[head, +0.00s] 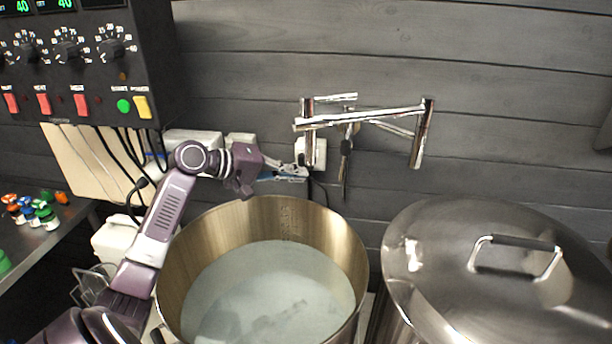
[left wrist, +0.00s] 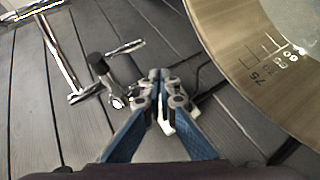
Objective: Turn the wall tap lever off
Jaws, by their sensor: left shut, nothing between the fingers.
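The chrome wall tap (head: 365,117) is on the dark plank wall, with its jointed pipe reaching to the right in the head view. Its lever (head: 346,147) appears as a thin piece with a dark grip, pointing down. In the left wrist view the lever's black grip (left wrist: 97,61) stands out from the chrome tap body (left wrist: 117,97). My left gripper (head: 302,172) is left of the lever and slightly below it, apart from it. In the left wrist view its fingertips (left wrist: 158,78) are together and empty, to the right of the lever. My right gripper is not in view.
An open steel pot (head: 353,245) with cloudy liquid stands below the tap. A lidded pot (head: 440,255) stands to the right. A control box (head: 150,60) with cables hangs at upper left. A white wall socket (head: 318,154) is behind the gripper.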

